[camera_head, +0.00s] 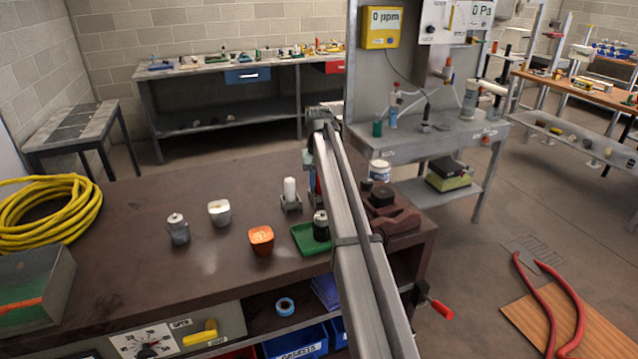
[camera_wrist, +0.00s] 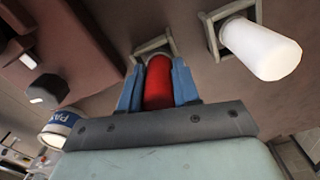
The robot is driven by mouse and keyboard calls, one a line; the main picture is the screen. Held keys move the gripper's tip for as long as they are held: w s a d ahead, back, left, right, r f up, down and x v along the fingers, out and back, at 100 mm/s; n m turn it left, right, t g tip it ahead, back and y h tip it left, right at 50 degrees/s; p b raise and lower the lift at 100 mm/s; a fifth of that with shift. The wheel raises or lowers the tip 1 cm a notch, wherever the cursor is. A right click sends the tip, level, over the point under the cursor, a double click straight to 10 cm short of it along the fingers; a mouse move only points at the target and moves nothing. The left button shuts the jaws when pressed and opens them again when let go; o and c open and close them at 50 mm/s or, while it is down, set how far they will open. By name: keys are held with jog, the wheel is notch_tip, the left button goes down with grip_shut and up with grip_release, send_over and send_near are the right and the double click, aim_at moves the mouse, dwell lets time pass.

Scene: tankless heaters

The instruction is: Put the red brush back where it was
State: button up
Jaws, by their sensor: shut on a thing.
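My gripper (camera_wrist: 157,72) is shut on the red brush (camera_wrist: 158,90), a red cylinder between its blue fingers in the wrist view. A square metal holder (camera_wrist: 152,44) shows just past the brush's end; I cannot tell whether the brush is inside it or above it. To the right, a white cylinder (camera_wrist: 262,50) stands in a similar square holder (camera_wrist: 207,28). In the head view, the white cylinder (camera_head: 290,189) stands on the brown workbench (camera_head: 130,250). My arm hides most of my gripper and the brush there.
A white tub (camera_head: 380,170) stands behind. The bench's left middle is clear beside a yellow hose (camera_head: 50,210).

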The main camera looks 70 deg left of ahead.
jog(key=shift+f, duration=0.15)
jog(key=o, duration=1.1)
jog(key=shift+c, duration=0.2)
notch_tip(320, 180, up, 12)
jog(key=shift+r, duration=0.2)
